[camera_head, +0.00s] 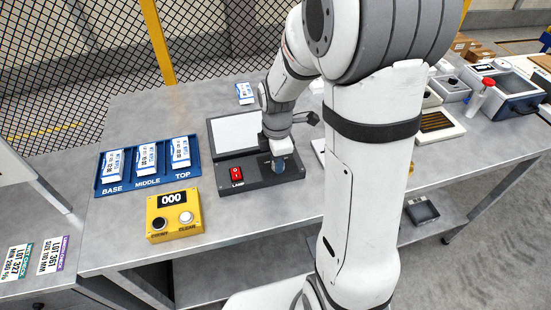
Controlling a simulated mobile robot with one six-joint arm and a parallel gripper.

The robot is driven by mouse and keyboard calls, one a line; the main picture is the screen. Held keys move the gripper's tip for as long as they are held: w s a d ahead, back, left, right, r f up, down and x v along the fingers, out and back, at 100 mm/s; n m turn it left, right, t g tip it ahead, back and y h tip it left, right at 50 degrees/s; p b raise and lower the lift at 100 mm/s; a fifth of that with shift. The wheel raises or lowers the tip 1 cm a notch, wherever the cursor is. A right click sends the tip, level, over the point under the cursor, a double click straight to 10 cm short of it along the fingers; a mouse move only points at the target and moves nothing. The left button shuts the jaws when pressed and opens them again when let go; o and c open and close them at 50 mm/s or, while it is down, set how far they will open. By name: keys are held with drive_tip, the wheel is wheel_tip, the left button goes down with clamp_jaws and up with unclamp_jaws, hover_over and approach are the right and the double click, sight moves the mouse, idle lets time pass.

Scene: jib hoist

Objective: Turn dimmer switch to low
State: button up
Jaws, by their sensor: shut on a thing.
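The dimmer knob (278,166) is a small dark blue-grey knob on the black lamp control panel (253,182), right of the red LAMP rocker switch (236,175). My gripper (277,158) comes down from above and is shut on the knob. The knob's top and its pointer are hidden by the gripper, so its setting cannot be read.
A yellow counter box (173,216) reading 000 stands at the front left. A blue rack (116,191) labelled BASE, MIDDLE, TOP holds white packs. Trays and a red-capped bottle (481,97) stand at the right. My arm hides the table's middle right.

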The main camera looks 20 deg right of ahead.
drive_tip(key=shift+s, duration=0.15)
drive_tip(key=o, duration=0.9)
drive_tip(key=shift+r, duration=3.9)
drive_tip(key=s+r+m+t, duration=0.1)
drive_tip(key=s+r+m, duration=0.1)
drive_tip(key=s+m, duration=0.2)
drive_tip(key=s+r+m+t, duration=0.1)
drive_tip(key=s+r+m, duration=0.1)
drive_tip(key=s+m, duration=0.3)
drive_tip(key=s+r+m+t, duration=0.1)
drive_tip(key=s+r+m, duration=0.1)
drive_tip(key=s+m, duration=0.3)
drive_tip(key=shift+s+d+m, duration=0.1)
drive_tip(key=shift+m, duration=0.95)
drive_tip(key=shift+s+d+m, duration=0.1)
drive_tip(key=shift+m, duration=0.95)
